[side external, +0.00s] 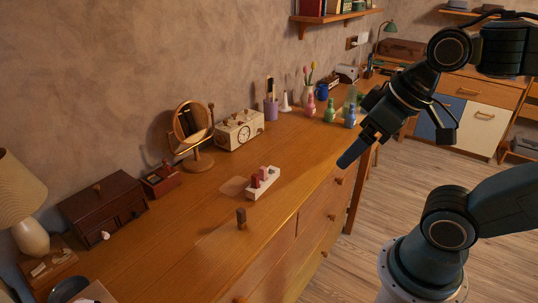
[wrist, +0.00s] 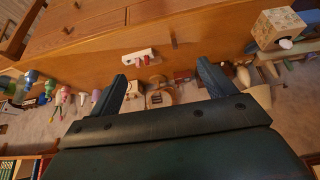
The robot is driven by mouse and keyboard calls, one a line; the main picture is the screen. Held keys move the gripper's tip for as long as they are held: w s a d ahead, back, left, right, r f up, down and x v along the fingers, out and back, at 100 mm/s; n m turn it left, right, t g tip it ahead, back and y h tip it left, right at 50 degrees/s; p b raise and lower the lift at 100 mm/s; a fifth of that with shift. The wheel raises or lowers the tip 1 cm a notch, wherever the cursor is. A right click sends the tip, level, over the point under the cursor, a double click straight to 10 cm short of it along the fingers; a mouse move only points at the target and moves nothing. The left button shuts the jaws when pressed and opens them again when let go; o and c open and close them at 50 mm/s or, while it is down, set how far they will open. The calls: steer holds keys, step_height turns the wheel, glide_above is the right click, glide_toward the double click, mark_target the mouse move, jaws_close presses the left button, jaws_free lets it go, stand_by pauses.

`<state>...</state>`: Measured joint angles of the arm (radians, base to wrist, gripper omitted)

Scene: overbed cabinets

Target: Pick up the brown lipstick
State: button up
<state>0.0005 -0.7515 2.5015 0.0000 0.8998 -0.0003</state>
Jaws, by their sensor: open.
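The brown lipstick (side external: 241,218) stands upright on the wooden dresser top, near its front edge. It also shows in the wrist view as a small dark brown piece (wrist: 173,41) near the top centre. A white holder (side external: 262,186) with reddish and pink lipsticks stands behind and to the right of it; the holder also shows in the wrist view (wrist: 140,57). My gripper (side external: 348,160) is held above the dresser's right front edge, well apart from the brown lipstick. In the wrist view its two fingers (wrist: 162,86) are spread with nothing held between them.
Several colourful bottles (side external: 330,110) stand at the far right end. The dresser top (side external: 200,240) around the brown lipstick is clear.

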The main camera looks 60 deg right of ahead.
steer(key=c, duration=0.8)
steer(key=shift+o, duration=0.2)
steer(key=shift+w, duration=0.15)
steer(key=w+f+n+g+y, duration=0.2)
steer(key=w+f+n+g, duration=0.15)
steer(key=w+n, duration=0.95)
steer(key=w+f+n+g+y, duration=0.1)
steer(key=w+f+n, duration=0.3)
steer(key=w+f, duration=0.8)
steer(key=shift+w+d+f+g+y, duration=0.15)
steer(key=shift+d+f+g+y, duration=0.25)
steer(key=shift+f+y, duration=0.4)
